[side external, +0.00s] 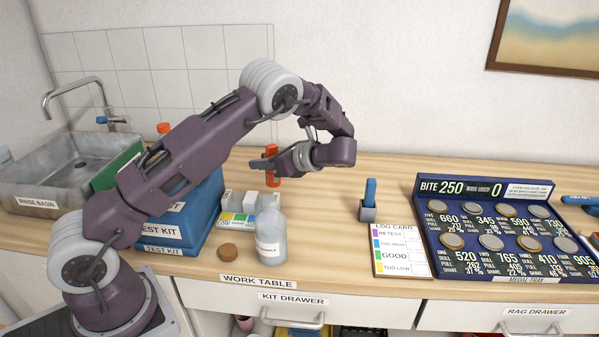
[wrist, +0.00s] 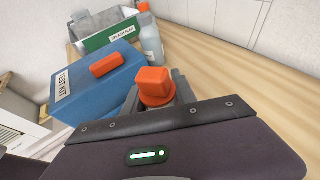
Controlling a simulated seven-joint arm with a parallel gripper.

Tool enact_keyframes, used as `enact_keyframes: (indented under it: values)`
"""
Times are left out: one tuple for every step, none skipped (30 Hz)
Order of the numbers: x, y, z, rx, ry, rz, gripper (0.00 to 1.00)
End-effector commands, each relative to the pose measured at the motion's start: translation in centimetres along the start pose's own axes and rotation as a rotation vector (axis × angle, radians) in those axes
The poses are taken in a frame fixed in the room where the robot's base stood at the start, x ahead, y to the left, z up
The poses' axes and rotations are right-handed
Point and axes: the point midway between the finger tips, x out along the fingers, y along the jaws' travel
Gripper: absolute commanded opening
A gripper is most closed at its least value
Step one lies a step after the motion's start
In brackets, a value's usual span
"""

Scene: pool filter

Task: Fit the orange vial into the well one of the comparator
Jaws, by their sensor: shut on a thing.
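The orange vial (side external: 273,181) is upright in my gripper (side external: 271,164), held above the table in the side view. Its orange cap (wrist: 155,84) shows between the grey fingers in the wrist view; the fingers are shut on the vial. What looks like the comparator (side external: 246,207), a pale block with a coloured strip on its front, stands on the table below and left of the vial, apart from it. Its wells are too small to tell apart. I cannot make it out in the wrist view.
A clear sample bottle (side external: 271,238) stands in front of the comparator, with a brown disc (side external: 228,251) beside it. The blue test kit (side external: 196,220) is to the left, with an orange piece (wrist: 107,64) on top. A log card (side external: 401,250) and coin tray (side external: 484,186) lie right.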

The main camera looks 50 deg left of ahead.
Motion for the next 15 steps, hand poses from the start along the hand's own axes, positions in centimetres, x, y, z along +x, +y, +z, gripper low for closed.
enact_keyframes:
  values:
    - [1.3,0.4,0.4,-0.021,0.004,0.057,0.00]
    - [1.9,0.6,0.6,-0.030,0.007,0.086,0.00]
    - [2.5,0.8,0.8,-0.040,0.009,0.115,0.00]
    - [2.7,1.0,0.8,-0.045,0.011,0.130,0.00]
    - [2.9,1.1,0.8,-0.048,0.013,0.140,0.00]
    - [3.1,1.1,0.8,-0.049,0.013,0.148,0.00]
    - [3.2,1.2,0.7,-0.050,0.013,0.150,0.00]
    - [3.2,1.2,0.5,-0.049,0.013,0.150,0.00]
    - [3.3,1.2,0.2,-0.048,0.013,0.149,0.00]
    - [3.4,1.2,0.0,-0.047,0.013,0.148,0.00]
    - [3.5,1.2,-0.3,-0.047,0.013,0.148,0.00]
    - [3.6,1.2,-0.6,-0.047,0.013,0.148,0.00]
    - [3.7,1.2,-1.0,-0.047,0.013,0.148,0.00]
    - [3.9,1.2,-1.3,-0.047,0.013,0.148,0.00]
    - [4.0,1.2,-1.7,-0.046,0.013,0.147,0.00]
